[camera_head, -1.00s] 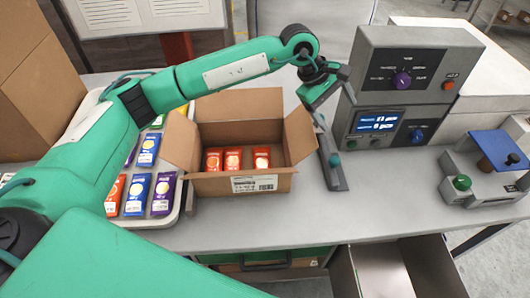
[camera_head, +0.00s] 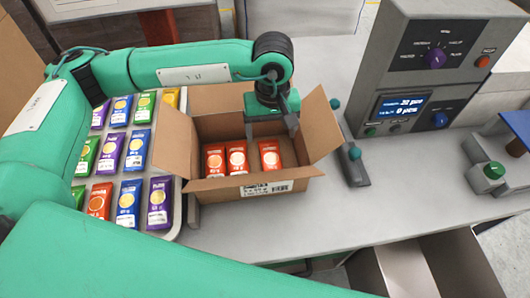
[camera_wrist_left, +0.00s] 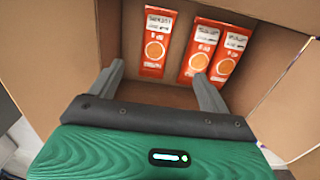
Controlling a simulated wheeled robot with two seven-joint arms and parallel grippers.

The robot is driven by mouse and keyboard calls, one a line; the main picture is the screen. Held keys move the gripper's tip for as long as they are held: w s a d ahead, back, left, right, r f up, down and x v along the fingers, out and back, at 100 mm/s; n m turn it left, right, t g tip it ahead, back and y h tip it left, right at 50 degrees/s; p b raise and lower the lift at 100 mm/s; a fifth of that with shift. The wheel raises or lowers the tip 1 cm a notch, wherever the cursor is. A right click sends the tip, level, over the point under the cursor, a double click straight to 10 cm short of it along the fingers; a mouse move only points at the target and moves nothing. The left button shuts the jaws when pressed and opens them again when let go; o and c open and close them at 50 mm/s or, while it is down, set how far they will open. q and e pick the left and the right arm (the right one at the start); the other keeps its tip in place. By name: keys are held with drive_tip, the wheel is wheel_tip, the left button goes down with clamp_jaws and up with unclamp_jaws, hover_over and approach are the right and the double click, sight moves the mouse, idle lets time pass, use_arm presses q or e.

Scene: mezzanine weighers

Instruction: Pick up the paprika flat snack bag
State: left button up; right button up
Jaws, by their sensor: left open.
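Three orange-red flat snack bags lie in the open cardboard box (camera_head: 240,188): a left one (camera_head: 214,161), a middle one (camera_head: 237,159) and a right one (camera_head: 270,156). They also show in the left wrist view, one (camera_wrist_left: 156,45) apart from a close pair (camera_wrist_left: 199,50). Their flavour print is too small to read. Another orange-red bag (camera_head: 99,201) lies on the tray at the left. My left gripper (camera_head: 270,125) is open and empty at the back of the box opening, fingers pointing into it, apart from the bags. My right gripper is not in view.
The pale tray (camera_head: 168,234) holds several purple, blue, green and yellow bags in rows. A grey weigher (camera_head: 405,75) with a lit display stands right of the box. Raised box flaps (camera_head: 321,120) flank the opening. The front tabletop (camera_head: 300,228) is clear.

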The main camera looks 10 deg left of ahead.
use_arm(q)
wheel_tip(320, 180, down, 2)
drive_tip(key=p, duration=0.2)
hover_over(272, 163)
drive_tip(key=s, duration=0.1)
wheel_tip(272, 163, down, 6)
drive_tip(key=shift+r, duration=0.2)
drive_tip(key=shift+s+f, duration=0.1)
drive_tip(key=shift+f, duration=0.1)
drive_tip(key=f+p, duration=0.1)
drive_tip(key=w+f+p, duration=0.1)
drive_tip(key=shift+f, duration=0.3)
wheel_tip(272, 163, down, 2)
drive_tip(key=shift+w+f, duration=0.1)
drive_tip(key=shift+f, duration=0.15)
drive_tip(key=c, duration=1.1)
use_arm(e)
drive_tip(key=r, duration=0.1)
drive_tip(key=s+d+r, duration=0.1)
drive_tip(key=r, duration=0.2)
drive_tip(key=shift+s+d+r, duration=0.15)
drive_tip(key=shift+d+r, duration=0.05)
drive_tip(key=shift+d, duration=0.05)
